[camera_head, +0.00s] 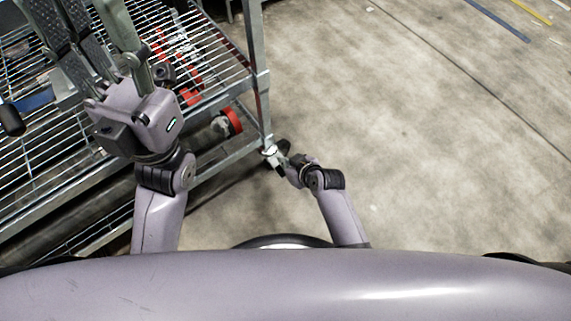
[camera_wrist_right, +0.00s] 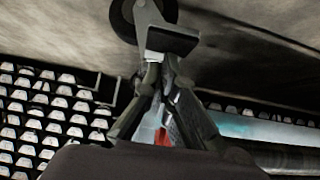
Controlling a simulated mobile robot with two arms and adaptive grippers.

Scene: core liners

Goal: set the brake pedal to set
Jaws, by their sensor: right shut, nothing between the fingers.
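The caster (camera_head: 269,150) stands at the near corner of the wire cart in the head view. In the right wrist view its dark wheel (camera_wrist_right: 143,14) is at the top, with a grey angular piece (camera_wrist_right: 172,40) below it that looks like the brake pedal. My right gripper (camera_head: 280,164) is shut and empty, right at the caster. In the right wrist view its fingertips (camera_wrist_right: 161,62) are at the underside of that piece; I cannot tell whether they touch. My left gripper (camera_head: 85,35) is over the cart at upper left; its fingertips are not clear.
The wire cart (camera_head: 205,103) fills the left side, with an upright corner post (camera_head: 257,65) above the caster. Red items (camera_head: 192,97) and a red-ended cylinder (camera_head: 232,121) lie on its shelves. The concrete floor (camera_head: 430,130) to the right is clear.

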